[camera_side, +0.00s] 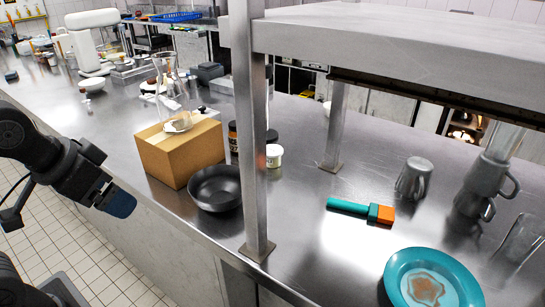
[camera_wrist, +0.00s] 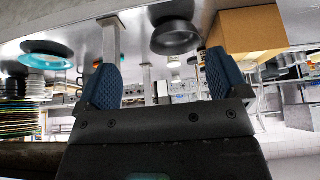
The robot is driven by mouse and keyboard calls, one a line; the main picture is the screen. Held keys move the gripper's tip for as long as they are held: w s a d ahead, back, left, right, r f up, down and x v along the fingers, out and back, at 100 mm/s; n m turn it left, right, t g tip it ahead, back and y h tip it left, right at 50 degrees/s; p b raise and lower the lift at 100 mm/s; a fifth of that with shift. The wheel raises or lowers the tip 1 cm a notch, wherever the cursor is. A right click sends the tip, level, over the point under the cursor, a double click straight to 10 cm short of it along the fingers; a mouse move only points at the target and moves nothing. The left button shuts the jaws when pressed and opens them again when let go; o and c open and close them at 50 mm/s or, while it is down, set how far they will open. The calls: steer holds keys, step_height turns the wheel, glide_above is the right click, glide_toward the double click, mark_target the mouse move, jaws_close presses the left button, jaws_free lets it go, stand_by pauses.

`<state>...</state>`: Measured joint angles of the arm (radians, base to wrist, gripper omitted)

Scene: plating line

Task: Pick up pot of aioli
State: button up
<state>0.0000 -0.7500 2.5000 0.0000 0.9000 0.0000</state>
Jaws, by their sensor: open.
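The pot of aioli, a small white pot with a pale lid (camera_side: 273,155), stands upright on the steel counter just right of the shelf post. In the wrist view a small whitish shape beyond the black bowl (camera_wrist: 174,61) looks like the same pot. My gripper (camera_side: 118,201) is at the left, in front of the counter's near edge, well away from the pot. In the wrist view my gripper (camera_wrist: 160,62) has its two blue fingers wide apart with nothing between them.
A black bowl (camera_side: 215,188) and cardboard box (camera_side: 181,154) with a glass vessel (camera_side: 170,88) stand between gripper and pot. The steel post (camera_side: 252,150) carries a shelf (camera_side: 390,45). A dark-lidded jar (camera_side: 233,136) is behind it.

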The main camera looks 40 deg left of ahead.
steer(key=shift+r, duration=0.1)
steer(key=w+r, duration=0.5)
steer(key=w, duration=0.8)
glide_above(272, 150)
steer(key=s, duration=0.2)
steer(key=shift+g, duration=0.4)
step_height(272, 150, down, 17)
steer(key=shift+x, duration=3.15)
steer(key=shift+c, duration=0.4)
steer(key=c, duration=0.8)
